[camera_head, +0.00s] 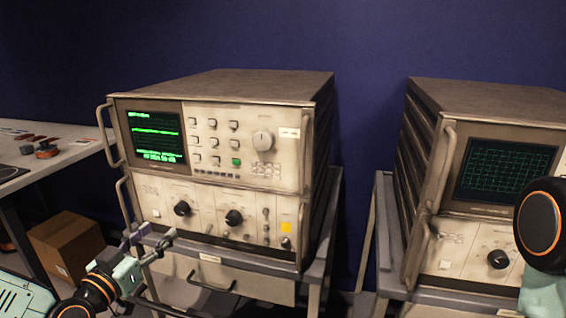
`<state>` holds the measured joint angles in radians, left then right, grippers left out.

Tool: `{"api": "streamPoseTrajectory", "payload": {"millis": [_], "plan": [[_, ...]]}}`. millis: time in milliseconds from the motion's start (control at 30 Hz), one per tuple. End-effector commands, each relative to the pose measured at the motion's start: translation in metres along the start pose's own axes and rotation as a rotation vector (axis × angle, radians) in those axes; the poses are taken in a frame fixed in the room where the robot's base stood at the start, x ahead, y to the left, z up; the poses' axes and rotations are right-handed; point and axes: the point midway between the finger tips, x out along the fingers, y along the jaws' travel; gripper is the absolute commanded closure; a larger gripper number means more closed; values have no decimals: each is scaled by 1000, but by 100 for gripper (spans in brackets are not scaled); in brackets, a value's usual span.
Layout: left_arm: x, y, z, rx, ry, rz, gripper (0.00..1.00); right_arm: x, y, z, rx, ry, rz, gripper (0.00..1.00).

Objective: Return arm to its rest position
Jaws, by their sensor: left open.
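My left arm (97,287) comes in at the lower left, pale green with a black and orange joint. My left gripper (152,238) is open and empty, in front of the lower left corner of the left instrument (218,150). I cannot tell whether it touches the instrument or the cart. Part of my right arm (540,230) shows at the right edge, in front of the right instrument (480,130). My right gripper is out of view.
The left instrument stands on a grey cart (330,215) with a drawer (212,278). The right one stands on another cart (384,240). A white table (70,158) with small items is at the left, a cardboard box (66,245) below it. A narrow gap separates the carts.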

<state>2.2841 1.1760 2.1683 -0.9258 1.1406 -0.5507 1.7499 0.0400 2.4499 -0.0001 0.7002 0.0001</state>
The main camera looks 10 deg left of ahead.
Motion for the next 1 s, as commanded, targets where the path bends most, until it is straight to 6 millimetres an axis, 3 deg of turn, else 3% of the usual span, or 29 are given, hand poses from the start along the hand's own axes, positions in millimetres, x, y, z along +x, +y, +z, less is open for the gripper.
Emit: {"api": "streamPoseTrajectory", "payload": {"millis": [233,367,567,767,1000], "plan": [[-5,5,33,-233,-163,-38,46,0,0,0,0,0,0,100],[-14,25,62,-340,-322,-46,46,0,0,0,0,0,0,100],[-43,62,113,-430,-584,-65,46,0,0,0,0,0,0,100],[-105,102,173,-453,-914,-117,46,0,0,0,0,0,0,100],[-203,136,227,-356,-1273,-187,46,0,0,0,0,0,0,100]]}}
